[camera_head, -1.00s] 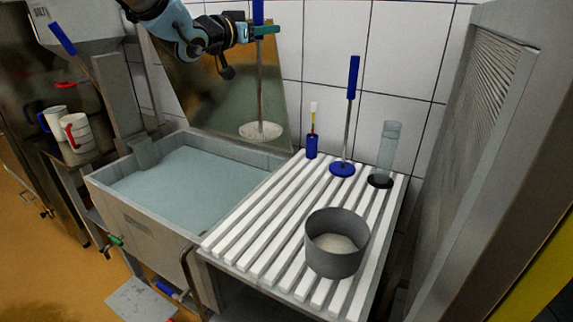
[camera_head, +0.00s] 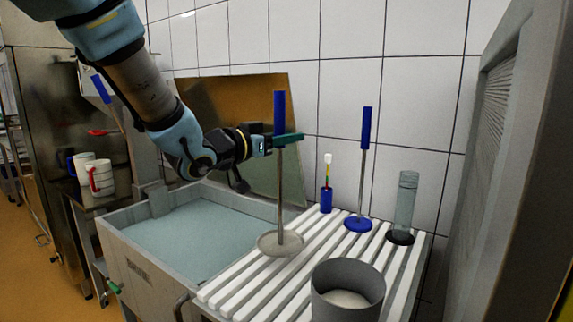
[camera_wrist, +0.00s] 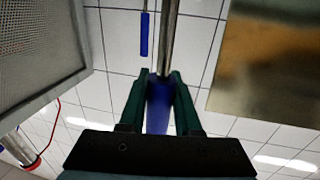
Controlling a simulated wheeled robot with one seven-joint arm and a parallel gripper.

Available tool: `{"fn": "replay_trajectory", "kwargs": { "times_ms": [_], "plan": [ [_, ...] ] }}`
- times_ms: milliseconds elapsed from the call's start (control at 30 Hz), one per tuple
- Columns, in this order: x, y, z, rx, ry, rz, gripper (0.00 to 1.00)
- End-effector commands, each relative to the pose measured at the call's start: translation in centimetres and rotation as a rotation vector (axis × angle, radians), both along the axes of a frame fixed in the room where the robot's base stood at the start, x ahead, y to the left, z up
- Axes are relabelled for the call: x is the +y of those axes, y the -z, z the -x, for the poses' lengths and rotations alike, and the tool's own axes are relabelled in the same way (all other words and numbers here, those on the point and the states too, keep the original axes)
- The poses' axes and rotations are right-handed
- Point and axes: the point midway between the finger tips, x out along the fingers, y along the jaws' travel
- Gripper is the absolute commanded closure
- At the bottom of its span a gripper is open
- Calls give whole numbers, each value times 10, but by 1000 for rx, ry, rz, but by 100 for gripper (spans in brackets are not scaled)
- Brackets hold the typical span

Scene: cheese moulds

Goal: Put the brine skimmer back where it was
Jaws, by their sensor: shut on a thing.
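The brine skimmer has a blue handle, a thin metal rod (camera_head: 280,190) and a pale round disc (camera_head: 281,243) at its foot. My gripper (camera_head: 288,138) is shut on it at the lower end of the handle and holds it about upright. The disc is over the left part of the white slatted rack (camera_head: 228,290), beside the basin; I cannot tell whether it touches the slats. In the wrist view, the green fingers (camera_wrist: 160,82) close around the blue handle (camera_wrist: 158,105), and the rod runs out between them.
The basin (camera_head: 150,275) of brine is at left. On the rack stand a blue-handled tool with a blue disc (camera_head: 358,224), a small blue holder (camera_head: 326,200), a clear cylinder (camera_head: 406,200) and a grey mould (camera_head: 345,295). A brown panel (camera_head: 240,95) leans on the wall.

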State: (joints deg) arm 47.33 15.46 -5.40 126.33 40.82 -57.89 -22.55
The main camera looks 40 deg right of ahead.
Motion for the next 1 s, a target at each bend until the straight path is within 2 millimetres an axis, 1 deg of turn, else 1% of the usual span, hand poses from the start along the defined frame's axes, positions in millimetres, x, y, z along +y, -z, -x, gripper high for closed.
{"fn": "replay_trajectory", "kwargs": {
  "times_ms": [167, 333, 400, 633, 767, 800, 1000],
  "plan": [
    [0, 12, 0, 1, 0, 1, 100],
    [0, 35, 0, 2, 0, -1, 100],
    [0, 40, 0, 0, 0, 2, 100],
    [0, 41, 0, -1, -1, 3, 100],
    [0, 45, 0, -1, -1, 3, 100],
    [0, 45, 0, -1, -1, 1, 65],
    [0, 44, 0, 0, -1, 0, 42]
  ]
}}
